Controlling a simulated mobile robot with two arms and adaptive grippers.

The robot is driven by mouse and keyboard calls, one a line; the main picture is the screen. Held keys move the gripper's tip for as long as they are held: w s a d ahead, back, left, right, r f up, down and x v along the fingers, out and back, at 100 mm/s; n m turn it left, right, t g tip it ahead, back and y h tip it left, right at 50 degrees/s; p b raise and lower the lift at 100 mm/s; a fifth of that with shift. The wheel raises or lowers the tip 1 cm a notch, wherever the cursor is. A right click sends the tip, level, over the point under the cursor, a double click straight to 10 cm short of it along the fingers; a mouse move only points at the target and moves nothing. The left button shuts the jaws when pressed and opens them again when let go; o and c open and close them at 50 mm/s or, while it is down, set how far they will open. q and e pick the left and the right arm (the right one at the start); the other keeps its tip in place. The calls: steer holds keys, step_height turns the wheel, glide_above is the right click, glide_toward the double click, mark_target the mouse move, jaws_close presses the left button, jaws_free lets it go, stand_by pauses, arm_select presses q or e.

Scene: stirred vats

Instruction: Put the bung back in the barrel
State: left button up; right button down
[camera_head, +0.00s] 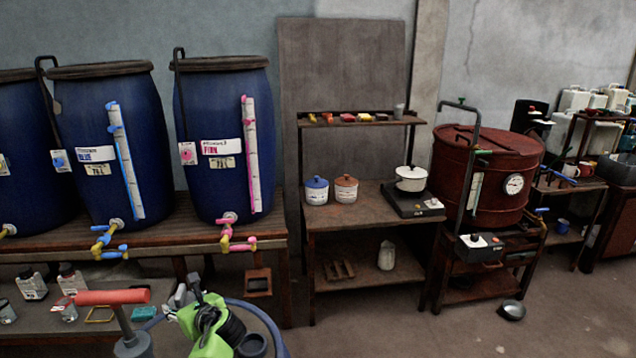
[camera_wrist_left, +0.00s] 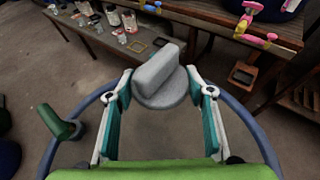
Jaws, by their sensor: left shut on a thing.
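My left gripper (camera_head: 186,298) is low in the head view, in front of the bench with the blue barrels. In the left wrist view its fingers (camera_wrist_left: 160,92) are shut on a grey round bung (camera_wrist_left: 162,64) with a raised grip bar. The bung is held in the air over the floor; in the head view it is hard to make out. Several big blue barrels stand on the bench, among them one labelled blue (camera_head: 108,140) and one labelled pink (camera_head: 222,110). No open bunghole is clearly visible. My right gripper is not in view.
A red-handled post (camera_head: 112,297) stands left of the gripper. A blue curved tube or rim (camera_head: 272,328) passes around it. A shelf table (camera_head: 350,212) and a rust-red vat (camera_head: 480,180) stand further right.

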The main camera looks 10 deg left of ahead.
arm_select(q)
steer(key=w+d+v, duration=0.1)
steer(key=w+v, duration=0.1)
steer(key=v, duration=1.1)
steer(key=s+d+r+m+t+h, duration=0.1)
steer(key=s+d+r, duration=0.2)
steer(key=s, duration=0.4)
steer(key=s+d+r+m+t+h, duration=0.1)
steer(key=s+d+r+m, duration=0.1)
steer(key=s+d, duration=0.3)
steer(key=s+d+r+m+t+h, duration=0.1)
steer(key=s+d+r, duration=0.3)
steer(key=s, duration=0.6)
steer(key=shift+d+r+m+t+h, duration=0.15)
steer(key=shift+r+m+t+h, duration=0.15)
steer(key=shift+h, duration=0.2)
